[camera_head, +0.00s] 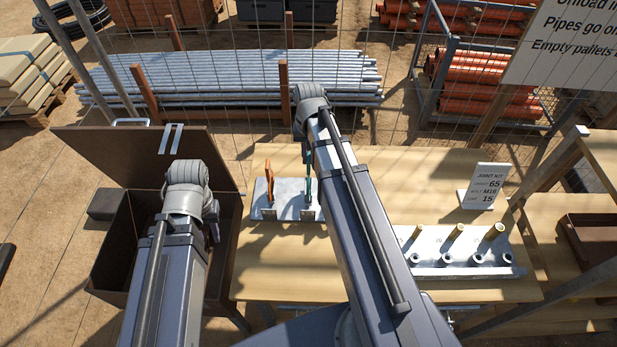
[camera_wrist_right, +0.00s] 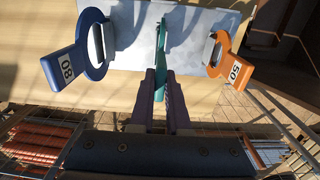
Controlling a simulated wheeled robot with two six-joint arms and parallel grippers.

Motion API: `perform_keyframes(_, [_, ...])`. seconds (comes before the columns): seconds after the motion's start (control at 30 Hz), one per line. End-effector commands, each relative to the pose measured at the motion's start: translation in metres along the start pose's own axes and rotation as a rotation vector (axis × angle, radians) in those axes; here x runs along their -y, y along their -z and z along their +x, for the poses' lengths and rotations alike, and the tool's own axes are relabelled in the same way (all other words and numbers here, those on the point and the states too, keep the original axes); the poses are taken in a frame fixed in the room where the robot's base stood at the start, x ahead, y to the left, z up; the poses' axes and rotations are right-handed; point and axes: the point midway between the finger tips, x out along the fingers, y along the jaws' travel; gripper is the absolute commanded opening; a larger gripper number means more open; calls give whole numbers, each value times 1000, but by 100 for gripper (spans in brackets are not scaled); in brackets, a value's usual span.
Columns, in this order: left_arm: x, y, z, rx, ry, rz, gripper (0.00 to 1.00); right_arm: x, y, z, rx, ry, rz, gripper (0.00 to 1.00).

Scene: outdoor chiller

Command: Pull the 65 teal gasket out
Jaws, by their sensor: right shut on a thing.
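The teal gasket (camera_wrist_right: 161,62) stands edge-on in the middle of the right wrist view, over a pale grey rack plate (camera_wrist_right: 125,100). My right gripper (camera_wrist_right: 161,100) is shut on its near end. A sliver of teal shows beside my right arm in the head view (camera_head: 308,162). I cannot tell whether its far end is still in its slot. A blue gasket (camera_wrist_right: 99,71) marked 80 is to the left and an orange gasket (camera_wrist_right: 217,58) marked 50 to the right, both apart from my fingers. My left gripper (camera_head: 213,228) is over the open brown box; its fingers are mostly hidden.
The brown box (camera_head: 120,285) has a raised lid (camera_head: 150,150). A sign card (camera_head: 487,188) reading 65, M16 and 15 stands on the wooden table (camera_head: 400,165). A metal holder (camera_head: 440,240) with tubes and rings is at the right. Wire fence is behind.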

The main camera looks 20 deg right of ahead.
Motion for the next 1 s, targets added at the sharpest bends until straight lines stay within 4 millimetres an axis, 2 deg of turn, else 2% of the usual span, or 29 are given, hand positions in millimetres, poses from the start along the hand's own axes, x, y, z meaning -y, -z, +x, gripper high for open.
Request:
perform_keyframes(0.1, [1, -1, -12, 0, 0, 0, 35, 0, 0, -12, 0, 0, 0, 0])
perform_keyframes(1.0, [7, -5, -72, 3, -1, 1, 35, 0, 0, -72, 0, 0, 0, 0])
